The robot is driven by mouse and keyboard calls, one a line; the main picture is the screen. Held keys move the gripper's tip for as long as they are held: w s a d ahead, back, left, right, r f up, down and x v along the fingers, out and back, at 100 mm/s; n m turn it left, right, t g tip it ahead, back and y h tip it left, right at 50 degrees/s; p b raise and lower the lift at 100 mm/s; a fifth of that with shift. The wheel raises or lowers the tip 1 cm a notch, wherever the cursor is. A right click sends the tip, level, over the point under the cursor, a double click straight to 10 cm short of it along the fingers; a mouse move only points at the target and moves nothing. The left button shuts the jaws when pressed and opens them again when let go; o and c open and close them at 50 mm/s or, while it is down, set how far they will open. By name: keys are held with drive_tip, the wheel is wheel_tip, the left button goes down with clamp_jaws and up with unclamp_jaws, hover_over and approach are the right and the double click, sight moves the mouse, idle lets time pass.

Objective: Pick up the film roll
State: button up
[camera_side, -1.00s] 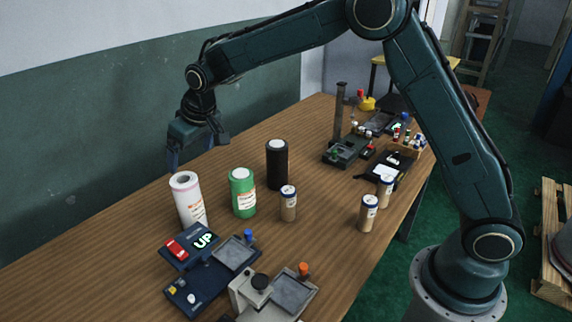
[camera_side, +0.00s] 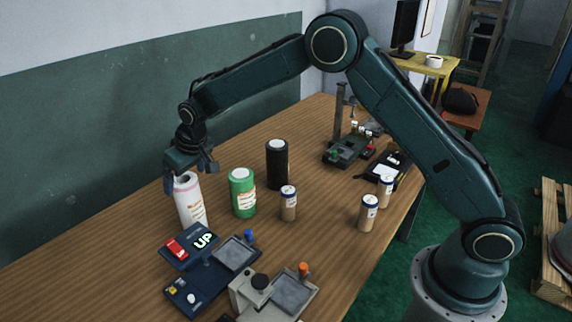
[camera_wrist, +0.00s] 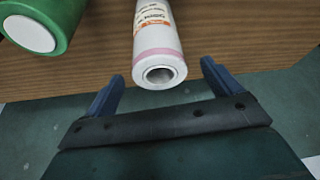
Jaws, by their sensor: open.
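The white film roll (camera_side: 190,205) with a pink band and orange print stands upright on the wooden table at the left in the side view. In the wrist view the film roll (camera_wrist: 159,45) shows its hollow end just ahead of the jaws, roughly centred between them. My gripper (camera_side: 190,172) is at the roll's top end in the side view. The gripper (camera_wrist: 163,82) is open in the wrist view, with one blue finger on each side of the roll's end. I cannot tell whether either finger touches it.
A green roll (camera_side: 242,193) stands to the right of the white one, with a black roll (camera_side: 277,164) beyond it. Tan canisters (camera_side: 288,203) stand further right. A dark control box (camera_side: 192,246) lies in front. The wall (camera_side: 80,130) is behind.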

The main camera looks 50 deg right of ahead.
sight(190, 205)
drive_tip(key=shift+w+f, duration=0.25)
drive_tip(key=shift+f, duration=0.35)
drive_tip(key=shift+x, duration=2.6)
drive_tip(key=shift+d, duration=0.1)
drive_tip(key=shift+c, duration=0.4)
drive_tip(key=c, duration=1.8)
drive_tip(key=shift+r, duration=0.1)
drive_tip(key=shift+c, duration=0.2)
